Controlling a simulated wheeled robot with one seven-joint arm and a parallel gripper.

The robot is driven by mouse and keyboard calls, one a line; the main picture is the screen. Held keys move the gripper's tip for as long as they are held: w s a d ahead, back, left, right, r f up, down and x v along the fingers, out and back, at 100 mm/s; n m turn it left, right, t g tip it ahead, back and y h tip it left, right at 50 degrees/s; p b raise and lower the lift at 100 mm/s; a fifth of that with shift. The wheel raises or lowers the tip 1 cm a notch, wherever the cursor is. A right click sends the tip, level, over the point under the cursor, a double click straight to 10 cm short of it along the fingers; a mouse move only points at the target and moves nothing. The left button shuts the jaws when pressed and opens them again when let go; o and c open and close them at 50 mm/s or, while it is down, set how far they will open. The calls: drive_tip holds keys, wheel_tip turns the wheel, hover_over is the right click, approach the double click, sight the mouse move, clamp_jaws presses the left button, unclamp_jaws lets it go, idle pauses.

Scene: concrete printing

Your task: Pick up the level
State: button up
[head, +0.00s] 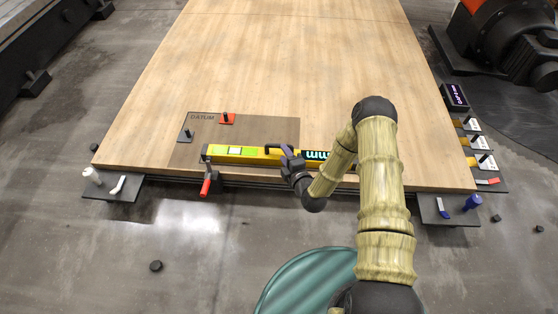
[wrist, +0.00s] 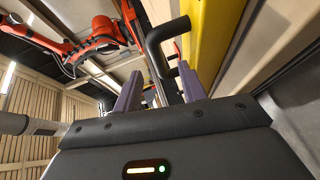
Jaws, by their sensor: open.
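The level (head: 258,153) is a long yellow bar with a bright green window, lying along the front edge of the wooden table in the head view. It has a dark handle (head: 274,148) on it. My gripper (head: 289,151) is at this handle, near the middle of the bar, and my arm hides part of the bar's right side. In the wrist view my gripper (wrist: 158,72) is open, with two purple fingers apart. The black curved handle (wrist: 158,38) shows beyond and between them, with the yellow level (wrist: 208,40) to the right. I cannot tell whether a finger touches the handle.
The wooden table (head: 290,60) bears a brown DATUM panel (head: 265,127) with a red clamp (head: 227,118) and a grey clamp (head: 187,134). A red-handled clamp (head: 206,186) sits at the front edge below the level. Small side shelves hold tools. The tabletop behind is clear.

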sight(279, 153)
drive_tip(key=shift+w, duration=0.1)
drive_tip(key=b+x, duration=0.2)
drive_tip(key=x, duration=0.1)
drive_tip(key=b+x, duration=0.1)
drive_tip(key=b, duration=0.1)
drive_tip(key=shift+w+d+f, duration=0.1)
drive_tip(key=shift+w+f, duration=0.1)
drive_tip(key=shift+w, duration=0.25)
drive_tip(key=shift+w+r, duration=0.1)
drive_tip(key=shift+w, duration=0.15)
clamp_jaws()
idle(1.3)
drive_tip(key=shift+r, duration=0.1)
